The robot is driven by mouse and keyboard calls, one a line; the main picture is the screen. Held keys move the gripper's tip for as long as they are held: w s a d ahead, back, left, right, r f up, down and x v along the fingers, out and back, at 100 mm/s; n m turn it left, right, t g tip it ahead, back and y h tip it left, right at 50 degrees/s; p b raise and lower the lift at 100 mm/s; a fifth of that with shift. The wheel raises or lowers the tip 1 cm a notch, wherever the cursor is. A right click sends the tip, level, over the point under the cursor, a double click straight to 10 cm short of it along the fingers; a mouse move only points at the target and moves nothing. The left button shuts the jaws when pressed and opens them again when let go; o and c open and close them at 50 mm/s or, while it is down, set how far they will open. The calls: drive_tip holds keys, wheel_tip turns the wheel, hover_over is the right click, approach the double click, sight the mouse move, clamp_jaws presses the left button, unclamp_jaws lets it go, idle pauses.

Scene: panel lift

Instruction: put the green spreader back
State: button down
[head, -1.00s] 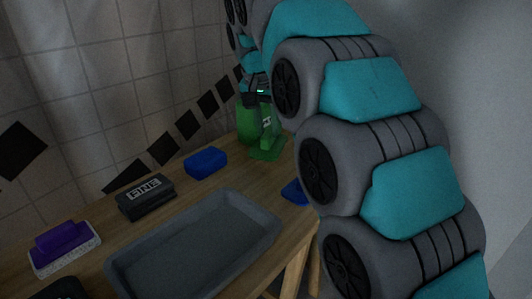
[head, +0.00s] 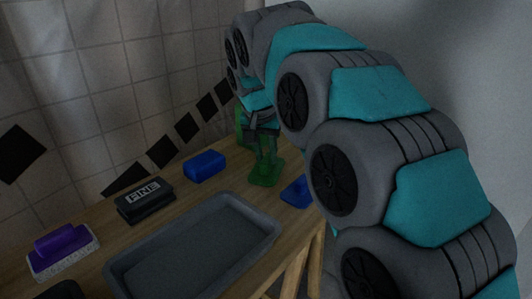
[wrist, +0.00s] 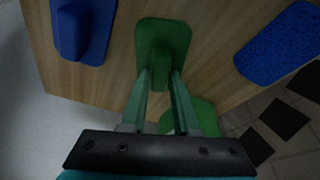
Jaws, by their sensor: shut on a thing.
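The green spreader (head: 265,176) has a flat plate and an upright handle. My gripper (head: 264,143) is above it, shut on its handle. The wrist view shows the green spreader (wrist: 164,32) plate-down between the fingers of my gripper (wrist: 161,75). The plate is at or just above the wooden table (wrist: 220,60); I cannot tell if it touches. A blue spreader (head: 297,192) lies near the table's right edge; it also shows at the upper left of the wrist view (wrist: 92,28). Part of the green spreader's handle is hidden by my fingers.
A green object (head: 240,122) stands behind my gripper, mostly hidden; green also shows below the spreader in the wrist view (wrist: 200,120). A blue block (head: 204,165), a black FINE block (head: 145,199), a purple-handled float (head: 62,249) and a grey tray (head: 195,249) occupy the table.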

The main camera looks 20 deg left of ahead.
drive_tip(key=shift+f, duration=0.1)
drive_tip(key=shift+f, duration=0.1)
drive_tip(key=c, duration=0.7)
unclamp_jaws()
drive_tip(key=shift+o, duration=0.2)
drive_tip(key=shift+r, duration=0.55)
drive_tip(key=v, duration=1.1)
drive_tip(key=shift+s, duration=0.2)
drive_tip(key=shift+d+r, duration=0.1)
